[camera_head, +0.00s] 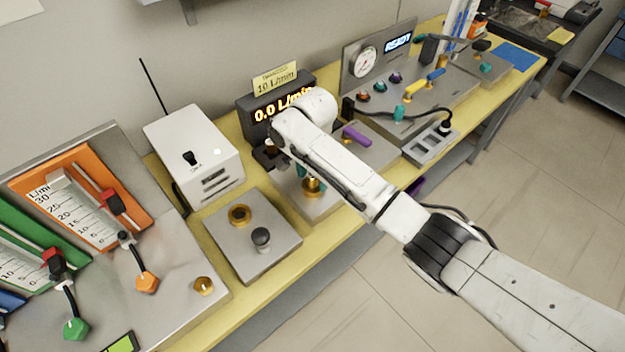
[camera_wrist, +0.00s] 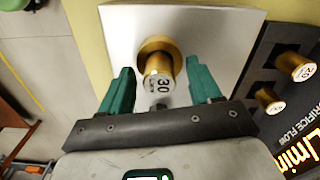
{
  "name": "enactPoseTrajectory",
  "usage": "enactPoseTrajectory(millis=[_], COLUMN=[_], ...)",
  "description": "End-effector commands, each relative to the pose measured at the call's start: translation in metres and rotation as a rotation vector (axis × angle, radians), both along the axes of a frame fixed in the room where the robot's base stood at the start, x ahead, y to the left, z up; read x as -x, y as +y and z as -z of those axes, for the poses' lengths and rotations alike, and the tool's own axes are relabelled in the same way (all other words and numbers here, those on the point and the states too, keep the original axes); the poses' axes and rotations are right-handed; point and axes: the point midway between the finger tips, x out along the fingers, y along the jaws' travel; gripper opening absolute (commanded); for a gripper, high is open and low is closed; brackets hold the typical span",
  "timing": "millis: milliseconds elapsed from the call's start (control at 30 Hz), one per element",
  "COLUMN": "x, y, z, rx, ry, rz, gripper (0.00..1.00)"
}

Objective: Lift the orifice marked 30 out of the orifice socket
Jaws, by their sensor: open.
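The brass orifice marked 30 (camera_wrist: 159,80) stands in the brass orifice socket (camera_wrist: 150,45) on a light metal block (camera_wrist: 118,30). In the head view the brass of the orifice and socket (camera_head: 313,186) shows partly below my arm. My gripper (camera_wrist: 159,66) is open, with one teal finger on each side of the orifice. A gap shows between each finger and the brass, so the fingers look apart from it. The orifice's marked end faces the wrist camera. In the head view my arm hides most of the gripper.
A dark rack (camera_wrist: 262,48) beside the block holds other brass orifices (camera_wrist: 296,66). The display (camera_head: 280,112) behind reads 0.0 L/min. A metal block with a brass ring and a dark knob (camera_head: 261,238) lies left. A purple-handled part (camera_head: 356,136) is right of my arm.

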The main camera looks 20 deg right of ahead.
Motion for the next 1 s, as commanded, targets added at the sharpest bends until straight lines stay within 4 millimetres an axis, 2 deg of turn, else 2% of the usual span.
enactPoseTrajectory(millis=[267, 900, 1000], x=[-0.0001, -0.0001, -0.0004], y=[-0.0003, -0.0003, -0.0003], z=[0.0024, 0.0019, 0.0015], rx=[0.001, 0.001, 0.000], ry=[0.000, 0.000, -0.001], rz=[0.000, 0.000, 0.000], gripper=[0.61, 0.00, 0.00])
